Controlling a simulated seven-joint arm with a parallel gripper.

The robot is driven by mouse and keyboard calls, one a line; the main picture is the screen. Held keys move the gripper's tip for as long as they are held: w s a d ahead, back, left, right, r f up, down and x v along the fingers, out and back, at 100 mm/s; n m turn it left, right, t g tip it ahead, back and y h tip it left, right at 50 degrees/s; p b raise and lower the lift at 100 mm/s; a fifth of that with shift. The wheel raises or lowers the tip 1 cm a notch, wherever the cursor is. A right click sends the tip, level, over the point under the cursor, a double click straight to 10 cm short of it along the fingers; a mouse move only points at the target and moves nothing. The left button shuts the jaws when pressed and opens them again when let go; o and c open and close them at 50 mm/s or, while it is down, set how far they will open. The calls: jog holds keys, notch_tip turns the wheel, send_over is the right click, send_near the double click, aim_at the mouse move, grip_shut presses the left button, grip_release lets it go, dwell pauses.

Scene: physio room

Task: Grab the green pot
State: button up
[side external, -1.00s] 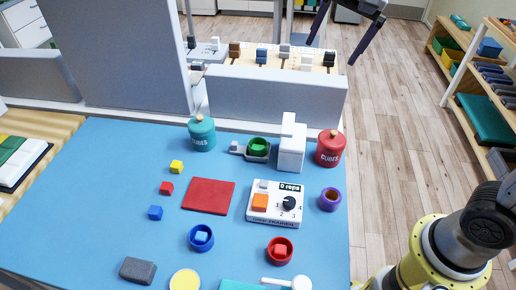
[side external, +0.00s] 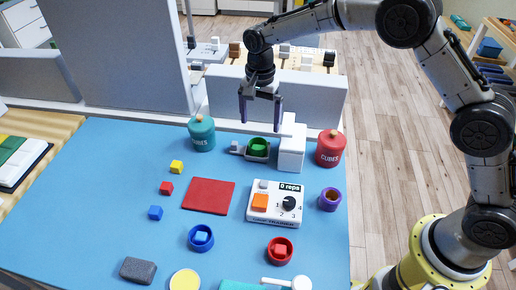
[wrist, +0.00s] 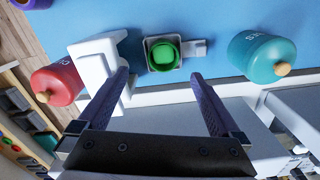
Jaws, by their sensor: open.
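The green pot (side external: 258,145) is a small round cup sitting in a grey square holder (side external: 257,155) near the back edge of the blue table. In the wrist view the green pot (wrist: 164,54) is at the upper middle, in its grey holder (wrist: 178,67). My gripper (side external: 260,126) is open and empty, above and close to the pot in the side view. In the wrist view my gripper (wrist: 158,78) has its two fingers spread wide, with the pot beyond and between their tips.
A white block-shaped stand (side external: 291,152) is close on the pot's right, with a red lidded jar (side external: 330,150) beyond. A teal lidded jar (side external: 202,134) stands to the left. A grey partition (side external: 275,98) rises behind. A red mat (side external: 208,196) and white counter box (side external: 274,205) lie in front.

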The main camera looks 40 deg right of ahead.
aim_at(258, 141)
jog(key=f, duration=0.8)
jog(key=shift+w+a+f, duration=0.15)
jog(key=shift+w+f, duration=0.15)
jog(key=shift+r, duration=0.1)
grip_shut()
